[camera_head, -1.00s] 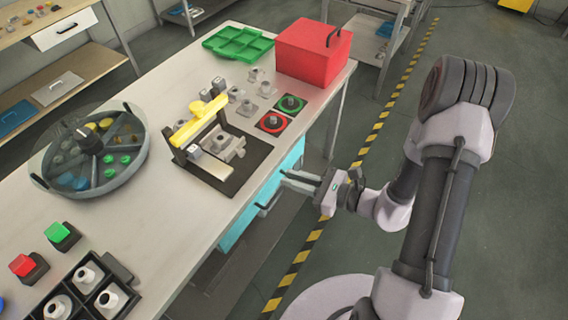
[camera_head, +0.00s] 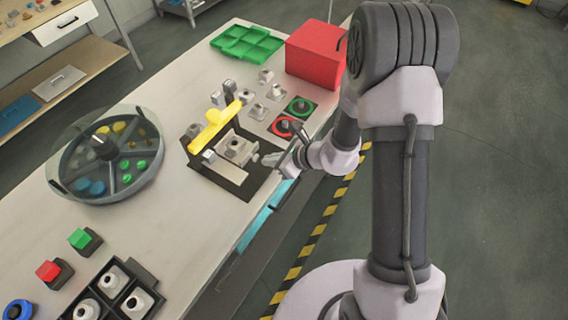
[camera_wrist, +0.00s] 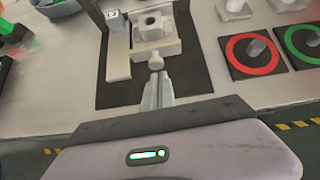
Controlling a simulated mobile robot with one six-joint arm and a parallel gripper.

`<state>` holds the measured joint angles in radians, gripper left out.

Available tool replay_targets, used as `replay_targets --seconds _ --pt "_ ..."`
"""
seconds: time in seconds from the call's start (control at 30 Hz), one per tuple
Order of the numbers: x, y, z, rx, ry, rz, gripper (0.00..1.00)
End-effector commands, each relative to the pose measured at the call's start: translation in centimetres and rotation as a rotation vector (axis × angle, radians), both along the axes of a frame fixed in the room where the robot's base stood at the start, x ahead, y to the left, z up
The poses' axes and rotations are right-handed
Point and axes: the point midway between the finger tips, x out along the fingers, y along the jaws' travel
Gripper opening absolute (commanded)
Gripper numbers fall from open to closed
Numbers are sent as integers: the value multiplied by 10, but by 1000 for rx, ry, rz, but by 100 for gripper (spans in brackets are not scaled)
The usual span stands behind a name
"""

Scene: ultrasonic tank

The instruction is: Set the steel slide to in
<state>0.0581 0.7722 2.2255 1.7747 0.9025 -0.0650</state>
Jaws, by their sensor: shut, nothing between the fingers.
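The steel slide (camera_head: 239,149) is a grey block on the dark base plate (camera_head: 218,175) of a fixture with a yellow-topped bridge. In the wrist view the slide (camera_wrist: 169,49) has a block with a round hole on it and a rounded knob (camera_wrist: 156,63) on its near side. My gripper (camera_wrist: 157,78) is shut and empty, its fingertips just short of the knob or touching it; I cannot tell which. In the head view my gripper (camera_head: 272,159) is at the table edge beside the fixture, partly hidden by my arm.
Red-ringed (camera_head: 285,127) and green-ringed (camera_head: 301,107) pads with knobs lie right of the fixture. A red box (camera_head: 314,55) and a green tray (camera_head: 246,44) stand behind. A round divided tray (camera_head: 108,155) is at left, and a black rack (camera_head: 113,293) in front. The floor at right is open.

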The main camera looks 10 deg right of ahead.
Motion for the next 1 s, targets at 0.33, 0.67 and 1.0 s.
replay_targets --seconds 0.33,0.67,1.0 --pt "7 11 1 1 1 0 0" --pt "23 31 0 -1 -1 3 0" --pt "34 45 2 5 -2 -1 0"
